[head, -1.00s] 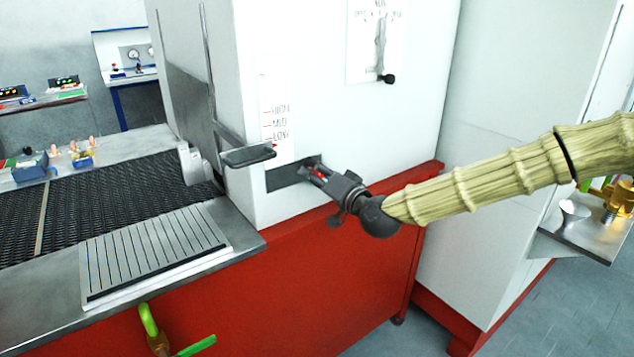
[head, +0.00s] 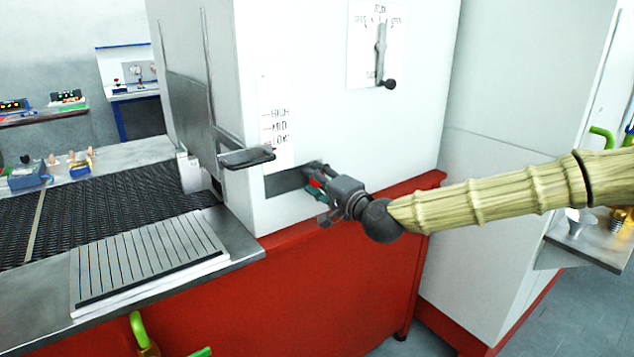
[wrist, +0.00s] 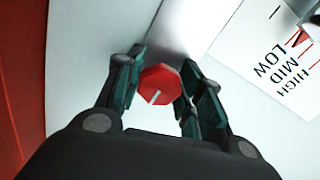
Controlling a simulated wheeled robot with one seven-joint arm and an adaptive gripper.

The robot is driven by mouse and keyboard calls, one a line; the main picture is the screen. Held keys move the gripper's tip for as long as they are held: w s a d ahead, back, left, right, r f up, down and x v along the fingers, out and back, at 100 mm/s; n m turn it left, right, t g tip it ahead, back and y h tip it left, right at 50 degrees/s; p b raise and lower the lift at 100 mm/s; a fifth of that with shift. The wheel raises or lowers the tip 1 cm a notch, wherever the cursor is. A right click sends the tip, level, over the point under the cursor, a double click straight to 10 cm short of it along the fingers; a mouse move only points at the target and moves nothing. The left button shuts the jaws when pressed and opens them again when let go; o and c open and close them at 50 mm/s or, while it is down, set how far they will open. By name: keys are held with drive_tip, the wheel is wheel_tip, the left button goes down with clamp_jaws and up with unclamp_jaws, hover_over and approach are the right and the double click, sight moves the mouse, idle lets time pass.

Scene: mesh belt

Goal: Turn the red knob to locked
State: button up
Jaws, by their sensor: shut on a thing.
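The red knob (wrist: 159,86) shows in the wrist view between the two dark green fingers of my gripper (wrist: 158,80). It is faceted and has a pale pointer line that slants toward the lower left of the picture. My gripper is shut on it, one finger on each side. In the head view my gripper (head: 316,184) is at the dark panel (head: 285,183) low on the white machine, and only a bit of red shows between the fingers. No marking for locked is readable around the knob.
A black-handled lever (head: 247,157) juts out just left of my gripper, beside the HIGH, MID, LOW scale (head: 278,130). A second lever with a black ball (head: 390,84) is higher up. The mesh belt (head: 110,193) and a grooved plate (head: 147,262) lie at left.

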drive_tip(key=shift+w+d, duration=0.1)
drive_tip(key=o, duration=1)
drive_tip(key=v, duration=1.2)
